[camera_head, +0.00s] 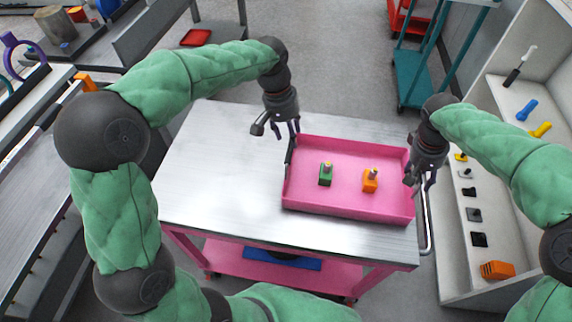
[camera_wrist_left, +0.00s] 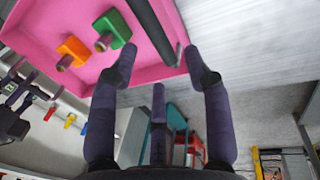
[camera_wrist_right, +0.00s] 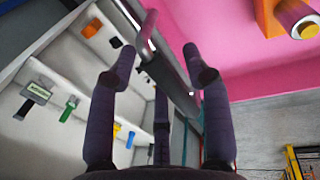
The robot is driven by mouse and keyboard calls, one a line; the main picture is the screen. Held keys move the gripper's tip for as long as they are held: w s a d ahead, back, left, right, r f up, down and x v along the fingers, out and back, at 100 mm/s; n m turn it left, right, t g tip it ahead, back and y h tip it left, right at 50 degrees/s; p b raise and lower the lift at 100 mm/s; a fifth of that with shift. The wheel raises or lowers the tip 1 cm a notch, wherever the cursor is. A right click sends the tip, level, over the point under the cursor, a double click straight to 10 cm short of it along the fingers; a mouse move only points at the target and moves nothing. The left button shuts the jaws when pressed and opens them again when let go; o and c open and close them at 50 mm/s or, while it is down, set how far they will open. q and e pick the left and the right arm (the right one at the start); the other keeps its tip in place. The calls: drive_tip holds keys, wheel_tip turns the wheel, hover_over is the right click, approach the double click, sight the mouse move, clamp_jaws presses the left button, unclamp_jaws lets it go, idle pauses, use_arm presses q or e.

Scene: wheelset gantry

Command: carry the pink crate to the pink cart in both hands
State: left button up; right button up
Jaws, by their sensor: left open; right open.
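The pink crate (camera_head: 340,202) sits flat on the right part of the steel top of the pink-framed cart (camera_head: 210,165). A green block (camera_head: 326,174) and an orange block (camera_head: 370,181) stand in it. My left gripper (camera_head: 275,128) is open above the crate's left end. In the left wrist view its spread fingers (camera_wrist_left: 163,72) are near a dark bar handle (camera_wrist_left: 150,30) at the crate's side (camera_wrist_left: 85,25). My right gripper (camera_head: 415,178) is open at the crate's right end. In the right wrist view its fingers (camera_wrist_right: 160,65) straddle a bar, with the crate (camera_wrist_right: 235,40) beside them.
A pale shelf unit (camera_head: 455,225) with several small parts stands close on the right. A teal cart (camera_head: 412,75) stands at the back right. A grey bench (camera_head: 35,190) is on the left. The cart top's left half is clear.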

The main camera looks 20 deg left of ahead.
use_arm(q)
wheel_tip(320, 180, up, 6)
drive_tip(key=a, duration=0.1)
drive_tip(key=shift+a+r, duration=0.15)
drive_tip(key=shift+r, duration=0.1)
use_arm(e)
wheel_tip(320, 180, up, 12)
drive_tip(key=a, duration=0.2)
drive_tip(key=shift+a, duration=0.15)
use_arm(q)
drive_tip(key=shift+s, duration=0.1)
use_arm(e)
drive_tip(key=shift+s+f, duration=0.1)
drive_tip(key=shift+f, duration=0.05)
